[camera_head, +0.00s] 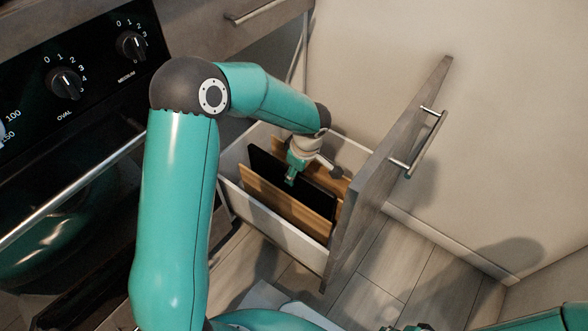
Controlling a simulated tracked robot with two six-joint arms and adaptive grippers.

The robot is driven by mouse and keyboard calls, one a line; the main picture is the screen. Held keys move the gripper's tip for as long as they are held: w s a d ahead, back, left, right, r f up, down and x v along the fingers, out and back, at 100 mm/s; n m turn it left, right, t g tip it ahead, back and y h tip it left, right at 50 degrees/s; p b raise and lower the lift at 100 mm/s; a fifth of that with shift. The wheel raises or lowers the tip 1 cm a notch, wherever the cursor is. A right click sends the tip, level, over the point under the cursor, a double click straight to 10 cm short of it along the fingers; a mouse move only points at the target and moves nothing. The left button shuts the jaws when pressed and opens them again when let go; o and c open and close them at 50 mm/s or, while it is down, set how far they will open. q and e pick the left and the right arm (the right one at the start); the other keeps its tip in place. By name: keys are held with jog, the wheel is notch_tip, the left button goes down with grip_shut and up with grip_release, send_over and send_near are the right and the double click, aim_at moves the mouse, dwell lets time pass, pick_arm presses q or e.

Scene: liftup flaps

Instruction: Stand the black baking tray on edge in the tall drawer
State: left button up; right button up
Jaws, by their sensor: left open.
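The black baking tray (264,167) stands on edge inside the open tall drawer (272,223), beside a wooden board (287,204) that hides its lower part. My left gripper (291,181) points down into the drawer at the tray's upper edge. It is open, and I cannot tell whether its fingers touch the tray. A small dark piece at the bottom edge of the view looks like the tip of my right gripper (405,328); its jaws cannot be made out.
Another wooden board (325,180) stands behind the tray. The drawer's grey front (378,175) with a bar handle (429,143) stands out to the right. The oven (60,150) is at left, the wall at right. Floor (372,290) is bare in front of the drawer.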

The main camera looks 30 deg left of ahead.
pick_arm(q)
notch_tip(320, 180, up, 12)
jog(key=d, duration=0.2)
jog(key=shift+s+d+f, duration=0.15)
jog(key=shift+s, duration=0.1)
jog(key=shift+s, duration=0.1)
dwell(0.6)
